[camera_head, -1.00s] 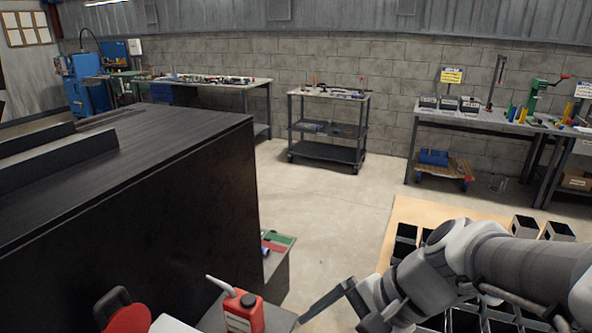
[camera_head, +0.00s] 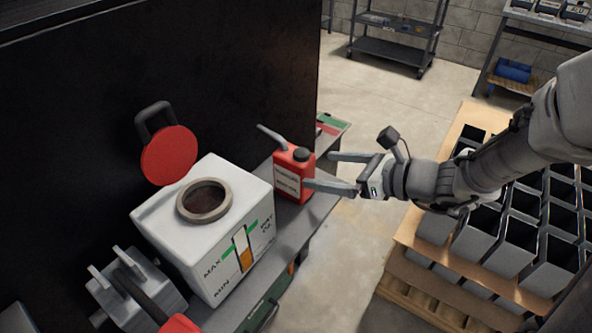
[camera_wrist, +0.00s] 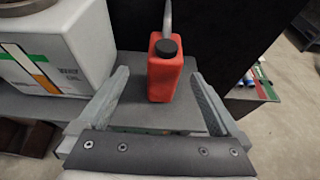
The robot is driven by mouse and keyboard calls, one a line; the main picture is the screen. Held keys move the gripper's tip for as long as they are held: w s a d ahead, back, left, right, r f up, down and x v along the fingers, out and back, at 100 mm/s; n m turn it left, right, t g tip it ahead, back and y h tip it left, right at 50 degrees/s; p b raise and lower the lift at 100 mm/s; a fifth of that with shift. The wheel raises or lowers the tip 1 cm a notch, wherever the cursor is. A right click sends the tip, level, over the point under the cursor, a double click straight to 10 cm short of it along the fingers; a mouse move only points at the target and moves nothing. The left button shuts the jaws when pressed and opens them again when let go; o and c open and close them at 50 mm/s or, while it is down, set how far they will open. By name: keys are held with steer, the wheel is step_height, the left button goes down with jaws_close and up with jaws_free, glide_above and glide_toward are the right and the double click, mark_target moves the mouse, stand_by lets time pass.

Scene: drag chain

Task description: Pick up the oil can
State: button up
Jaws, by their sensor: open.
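The oil can (camera_head: 290,177) is a red can with a dark cap, a grey spout and a pale label. It stands upright on a narrow grey bench (camera_head: 312,213), right of a white tank. In the wrist view the oil can (camera_wrist: 165,78) stands upright ahead, between the lines of the two fingers. My gripper (camera_head: 318,170) is open and empty. It reaches in from the right, its fingertips close to the can. In the wrist view my gripper (camera_wrist: 158,82) has its fingers spread wide on both sides of the can. Whether either finger touches it, I cannot tell.
The white tank (camera_head: 205,225) with a round open neck and MAX/MIN gauge stands close left of the can. A red round lid (camera_head: 168,156) is behind it. A dark cabinet wall (camera_head: 230,90) rises behind. A pallet of dark square tubes (camera_head: 500,225) is at the right.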

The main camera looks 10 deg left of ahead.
mark_target(309, 168)
steer(key=x, duration=0.4)
steer(key=shift+w+a+f+b, duration=0.1)
steer(key=shift+a+f+b, duration=0.1)
steer(key=shift+b, duration=0.15)
steer(key=x, duration=0.2)
steer(key=b+x, duration=0.1)
steer(key=x, duration=0.2)
steer(key=shift+w+d+f, duration=0.1)
steer(key=shift+w+f, duration=0.05)
steer(key=shift+w, duration=0.2)
jaws_close()
